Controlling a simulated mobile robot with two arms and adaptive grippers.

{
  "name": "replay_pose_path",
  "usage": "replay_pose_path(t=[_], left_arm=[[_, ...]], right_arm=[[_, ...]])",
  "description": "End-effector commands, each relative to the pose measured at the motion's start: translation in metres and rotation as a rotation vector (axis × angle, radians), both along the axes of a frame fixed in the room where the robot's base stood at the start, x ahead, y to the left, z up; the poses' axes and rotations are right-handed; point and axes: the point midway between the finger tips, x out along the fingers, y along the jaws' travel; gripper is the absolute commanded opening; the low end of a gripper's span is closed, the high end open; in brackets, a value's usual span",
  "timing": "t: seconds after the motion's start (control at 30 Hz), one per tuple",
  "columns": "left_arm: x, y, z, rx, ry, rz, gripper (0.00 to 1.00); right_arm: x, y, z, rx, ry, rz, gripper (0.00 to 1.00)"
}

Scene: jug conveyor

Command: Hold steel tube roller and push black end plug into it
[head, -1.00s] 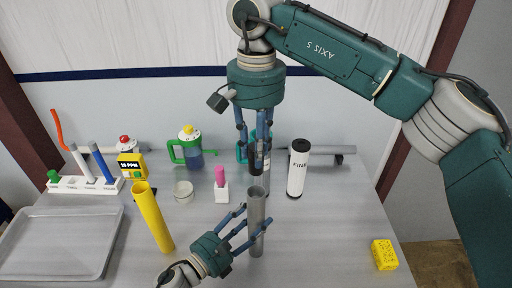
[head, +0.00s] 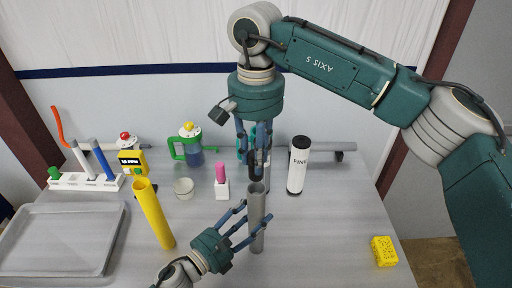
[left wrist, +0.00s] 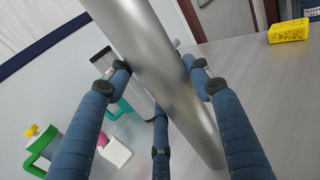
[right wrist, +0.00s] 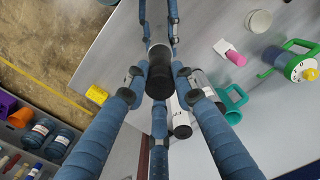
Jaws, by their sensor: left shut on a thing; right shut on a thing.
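The steel tube roller (head: 257,222) stands upright near the table's front middle, open end up. My left gripper (head: 241,226) is shut around its side, and the left wrist view shows the shiny tube (left wrist: 165,75) between the fingers. My right gripper (head: 256,150) points down above the tube and is shut on the black end plug (head: 254,170). The plug shows as a dark round piece (right wrist: 159,70) between the fingers in the right wrist view. The plug is close over the tube's mouth; I cannot tell whether they touch.
A yellow tube (head: 152,213) stands to the left. A white-and-black canister (head: 298,165) stands right of the tube. Behind are a green-handled jug (head: 191,146) and a pink marker (head: 220,174). A yellow sponge (head: 384,251) lies at the right. A grey tray (head: 60,240) lies left.

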Motion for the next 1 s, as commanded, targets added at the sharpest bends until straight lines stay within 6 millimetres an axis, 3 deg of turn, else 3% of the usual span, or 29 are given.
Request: replay_pose_path(t=[0.3,1.0], left_arm=[[-0.001,0.000,-0.005,0.005,0.007,0.001,0.00],[-0.002,0.001,-0.008,0.007,0.011,0.001,0.00]], right_arm=[[0.000,0.000,-0.026,-0.002,0.000,-0.006,0.00],[0.001,0.000,-0.028,-0.002,-0.002,-0.006,0.00]])
